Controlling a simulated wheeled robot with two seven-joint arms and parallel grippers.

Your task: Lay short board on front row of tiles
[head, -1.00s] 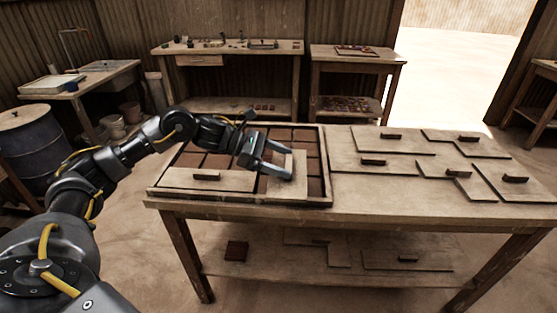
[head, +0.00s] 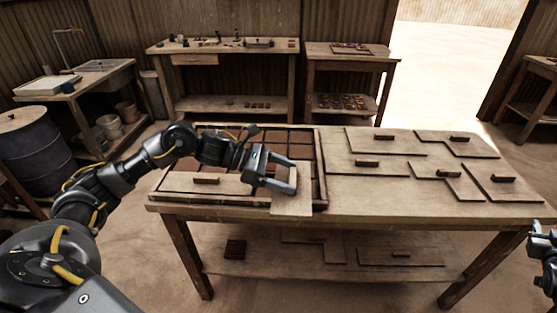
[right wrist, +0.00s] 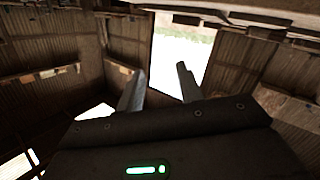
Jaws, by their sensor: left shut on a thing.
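The tray of brown tiles (head: 302,152) sits at the left of the workbench. A board with a dark handle (head: 195,187) lies over the left part of its front row. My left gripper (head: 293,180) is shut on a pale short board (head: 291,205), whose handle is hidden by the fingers. This board is at the tray's front right corner and reaches past the front rim. I cannot tell whether it touches the tiles or rim. My right gripper (right wrist: 161,82) is open and empty in the right wrist view; part of it shows at the head view's right edge (head: 545,255).
Several pale boards with dark handles (head: 385,147) lie on the workbench (head: 400,207) right of the tray. The lower shelf (head: 300,265) holds more boards and a dark tile stack (head: 235,249). Other tables stand behind, and a blue barrel (head: 38,150) at the left.

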